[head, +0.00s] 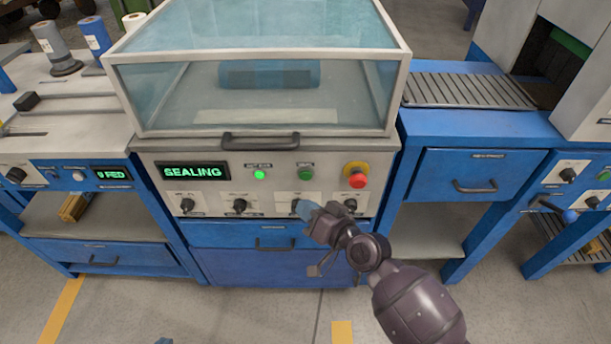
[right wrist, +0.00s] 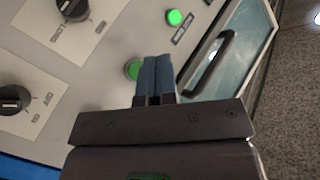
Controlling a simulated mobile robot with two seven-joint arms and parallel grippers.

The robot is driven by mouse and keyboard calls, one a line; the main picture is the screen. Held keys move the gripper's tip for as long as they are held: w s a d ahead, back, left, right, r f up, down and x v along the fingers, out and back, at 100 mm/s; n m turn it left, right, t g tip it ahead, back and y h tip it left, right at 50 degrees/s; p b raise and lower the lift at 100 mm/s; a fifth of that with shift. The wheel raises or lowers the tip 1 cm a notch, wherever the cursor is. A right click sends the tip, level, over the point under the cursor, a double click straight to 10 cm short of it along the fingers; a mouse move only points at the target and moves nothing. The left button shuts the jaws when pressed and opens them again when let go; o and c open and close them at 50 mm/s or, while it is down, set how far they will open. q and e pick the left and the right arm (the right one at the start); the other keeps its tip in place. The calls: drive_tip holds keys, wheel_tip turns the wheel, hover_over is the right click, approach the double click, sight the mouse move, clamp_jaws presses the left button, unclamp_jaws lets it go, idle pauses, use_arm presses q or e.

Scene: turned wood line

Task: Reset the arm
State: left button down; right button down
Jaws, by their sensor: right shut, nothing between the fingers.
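My right gripper (head: 308,211) is shut and empty in front of the sealing machine's control panel (head: 220,207). In the head view its blue-grey fingertips overlap a knob's label plate below a green button (head: 305,174). In the right wrist view the closed fingers (right wrist: 157,62) partly cover the green button (right wrist: 131,70); I cannot tell whether they touch the panel. My right forearm comes up from the lower right. A small blue-grey tip at the bottom edge of the head view may be my left gripper (head: 163,341); its jaws cannot be made out.
The display (head: 194,171) reads SEALING beside a lit green lamp (head: 260,175). A red stop button (head: 357,179) and knobs sit close to my right gripper. The clear hood (head: 256,90) is down over a blue roll.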

idle(0.8)
